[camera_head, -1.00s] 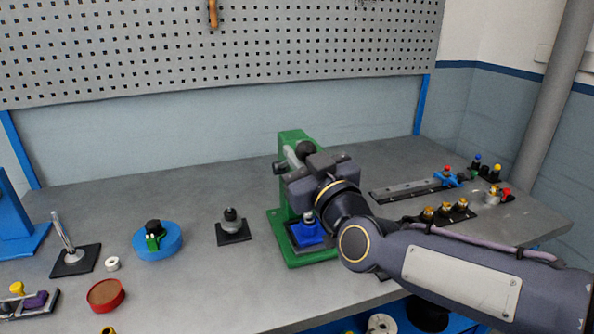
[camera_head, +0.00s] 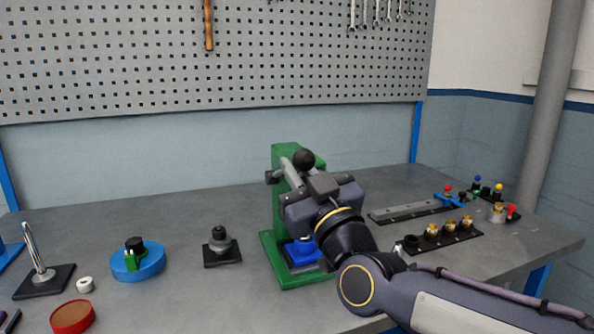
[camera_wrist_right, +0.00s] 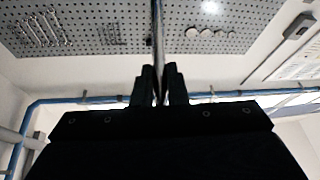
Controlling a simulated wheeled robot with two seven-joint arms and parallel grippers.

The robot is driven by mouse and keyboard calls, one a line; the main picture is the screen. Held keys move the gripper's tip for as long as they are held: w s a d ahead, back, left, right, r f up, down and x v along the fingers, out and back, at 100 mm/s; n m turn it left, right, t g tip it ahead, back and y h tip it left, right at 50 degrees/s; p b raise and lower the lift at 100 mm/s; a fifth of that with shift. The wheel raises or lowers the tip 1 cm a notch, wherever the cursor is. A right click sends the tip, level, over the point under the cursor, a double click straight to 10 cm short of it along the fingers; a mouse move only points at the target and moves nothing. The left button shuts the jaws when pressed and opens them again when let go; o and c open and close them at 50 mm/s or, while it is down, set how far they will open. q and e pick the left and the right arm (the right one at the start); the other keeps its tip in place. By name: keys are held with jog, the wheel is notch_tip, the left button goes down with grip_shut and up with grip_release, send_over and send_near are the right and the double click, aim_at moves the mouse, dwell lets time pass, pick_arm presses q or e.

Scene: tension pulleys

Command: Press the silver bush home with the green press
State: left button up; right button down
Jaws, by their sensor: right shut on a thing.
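The green press (camera_head: 285,165) stands on the bench with a grey lever (camera_head: 289,173) and a black ball knob (camera_head: 303,159) near its top. My right gripper (camera_head: 296,190) is in front of the press at lever height. In the right wrist view the fingers (camera_wrist_right: 160,88) are shut on a thin rod (camera_wrist_right: 157,40), which looks like the lever. A blue block (camera_head: 302,250) sits in the press base, below my wrist. I cannot make out the silver bush; my gripper and wrist hide the pressing area. My left gripper is not in view.
Left of the press are a dark-based grey part (camera_head: 221,246), a blue round fixture (camera_head: 138,262), a white ring (camera_head: 85,284), a red dish (camera_head: 72,316) and a post stand (camera_head: 42,275). To the right lie a rail (camera_head: 410,211) and a strip with brass-coloured parts (camera_head: 440,236).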

jog(key=shift+a+f, duration=0.15)
jog(key=shift+f, duration=0.45)
jog(key=c, duration=1.5)
grip_release()
jog(key=shift+o, duration=0.2)
jog(key=shift+r, duration=0.2)
jog(key=v, duration=0.8)
jog(key=shift+b, duration=0.45)
jog(key=shift+w, duration=0.1)
